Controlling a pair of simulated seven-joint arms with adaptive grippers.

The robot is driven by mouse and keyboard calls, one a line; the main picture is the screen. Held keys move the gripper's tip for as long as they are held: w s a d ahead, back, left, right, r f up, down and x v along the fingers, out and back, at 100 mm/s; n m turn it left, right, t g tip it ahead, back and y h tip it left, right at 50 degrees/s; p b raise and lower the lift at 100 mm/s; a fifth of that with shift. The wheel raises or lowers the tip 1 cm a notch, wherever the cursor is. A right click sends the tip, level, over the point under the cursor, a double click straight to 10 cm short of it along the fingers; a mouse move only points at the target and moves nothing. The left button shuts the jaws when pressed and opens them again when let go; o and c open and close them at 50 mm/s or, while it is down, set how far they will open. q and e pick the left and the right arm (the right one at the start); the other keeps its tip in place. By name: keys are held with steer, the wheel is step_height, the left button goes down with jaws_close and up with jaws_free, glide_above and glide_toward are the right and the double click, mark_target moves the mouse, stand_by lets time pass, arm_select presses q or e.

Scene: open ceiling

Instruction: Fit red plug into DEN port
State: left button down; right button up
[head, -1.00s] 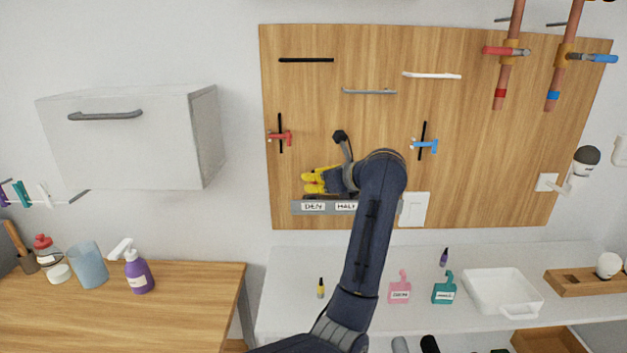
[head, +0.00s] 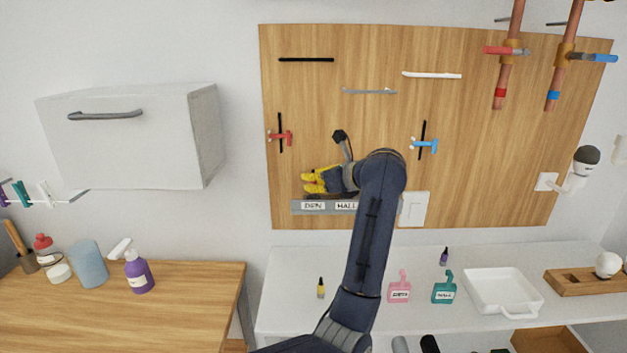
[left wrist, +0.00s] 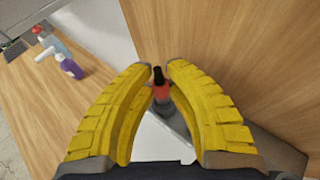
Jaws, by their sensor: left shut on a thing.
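My left gripper (head: 316,181) has yellow fingers and is at the wooden wall board, just above the grey strip with the DEN label (head: 313,206) and the HALL label (head: 346,206). In the left wrist view its fingers (left wrist: 161,88) are shut on the red plug (left wrist: 161,90), which has a dark tip. The plug is hidden behind the fingers in the head view. The port openings are not visible, so I cannot tell whether the plug touches the strip. My right gripper is not in view.
A white switch plate (head: 414,209) is right of the strip. The white shelf (head: 285,312) below holds bottles and a white tray (head: 502,292).

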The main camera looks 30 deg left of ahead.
arm_select(q)
steer(key=shift+f, duration=1.35)
stand_by(0.4)
steer(key=c, duration=1.3)
jaws_free()
steer(key=shift+f, duration=0.15)
steer(key=v, duration=0.8)
steer(key=shift+w+a, duration=0.15)
